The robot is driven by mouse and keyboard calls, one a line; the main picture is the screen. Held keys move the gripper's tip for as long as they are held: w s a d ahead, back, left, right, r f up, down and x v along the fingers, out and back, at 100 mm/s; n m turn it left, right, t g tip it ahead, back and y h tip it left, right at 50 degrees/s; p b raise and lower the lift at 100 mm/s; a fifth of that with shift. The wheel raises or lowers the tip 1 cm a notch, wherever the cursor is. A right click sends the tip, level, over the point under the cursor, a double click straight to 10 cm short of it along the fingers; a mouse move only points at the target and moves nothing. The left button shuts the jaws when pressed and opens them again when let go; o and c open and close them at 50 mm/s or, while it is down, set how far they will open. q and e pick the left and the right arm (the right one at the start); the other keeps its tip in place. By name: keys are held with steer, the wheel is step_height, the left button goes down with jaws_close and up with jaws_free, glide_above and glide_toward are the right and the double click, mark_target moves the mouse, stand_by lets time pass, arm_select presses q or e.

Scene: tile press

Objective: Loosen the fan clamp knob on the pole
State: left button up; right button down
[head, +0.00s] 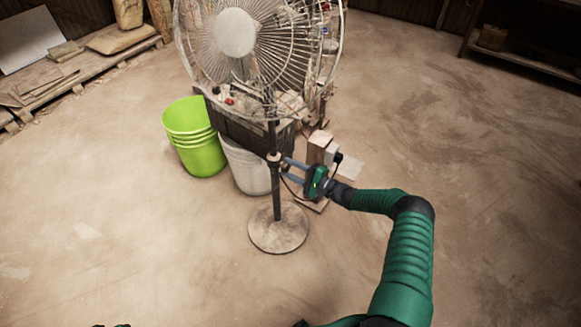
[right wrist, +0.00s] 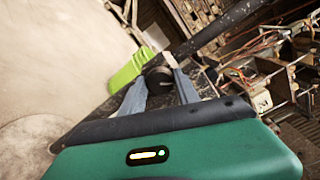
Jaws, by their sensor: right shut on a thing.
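The pedestal fan (head: 237,33) stands upright on a round base (head: 277,231). Its dark pole (head: 277,206) has a clamp collar (head: 274,158) partway up; the pole also crosses the right wrist view (right wrist: 222,32) at a slant. My right gripper (head: 285,168) reaches the pole from the right at collar height. In the right wrist view its two grey fingers (right wrist: 160,70) are shut on the round dark clamp knob (right wrist: 158,80), one on each side. The knob is too small and covered to tell apart in the head view.
A lime green bucket (head: 195,150) and a white bucket (head: 247,168) stand behind the pole, by a dark cluttered machine (head: 245,133). Wooden blocks (head: 319,146) are close behind my right gripper. Open floor (head: 440,140) lies to the right.

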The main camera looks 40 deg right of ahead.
steer(key=n, duration=0.2)
steer(key=n+p, duration=0.1)
steer(key=n, duration=0.3)
steer(key=shift+s+a+f+p, duration=0.15)
steer(key=shift+a+f+p, duration=0.1)
steer(key=shift+p, duration=0.15)
steer(key=n+p, duration=0.1)
steer(key=n, duration=0.5)
steer(key=shift+f+n, duration=0.15)
steer(key=shift+n, duration=0.15)
steer(key=c, duration=1.2)
jaws_free()
steer(key=o, duration=0.3)
steer(key=shift+d, duration=0.15)
